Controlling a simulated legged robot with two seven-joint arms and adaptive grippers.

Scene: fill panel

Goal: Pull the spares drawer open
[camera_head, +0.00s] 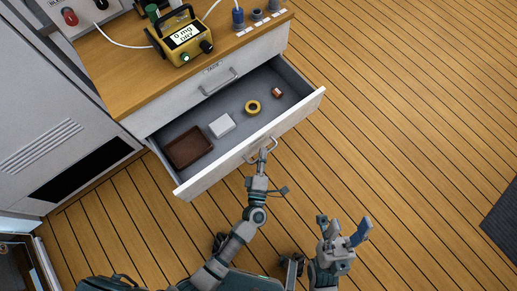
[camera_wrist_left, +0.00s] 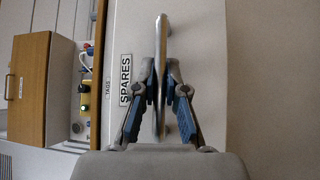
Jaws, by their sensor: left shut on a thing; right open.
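The spares drawer (camera_head: 298,114) is the lower drawer of the cabinet and stands open, with its inside in view. Its front carries a SPARES label, seen in the left wrist view (camera_wrist_left: 125,79). My left gripper (camera_head: 262,156) is shut on the drawer's handle (camera_head: 250,157); in the left wrist view the handle (camera_wrist_left: 161,40) lies between both fingers. My right gripper (camera_head: 345,234) is open and empty above the floor, to the right of the drawer.
In the drawer lie a brown tray (camera_head: 188,147), a white box (camera_head: 222,125), a yellow ring (camera_head: 252,107) and a small brown item (camera_head: 277,92). The upper drawer (camera_head: 205,95) is shut. A yellow meter (camera_head: 182,37) stands on the wooden top.

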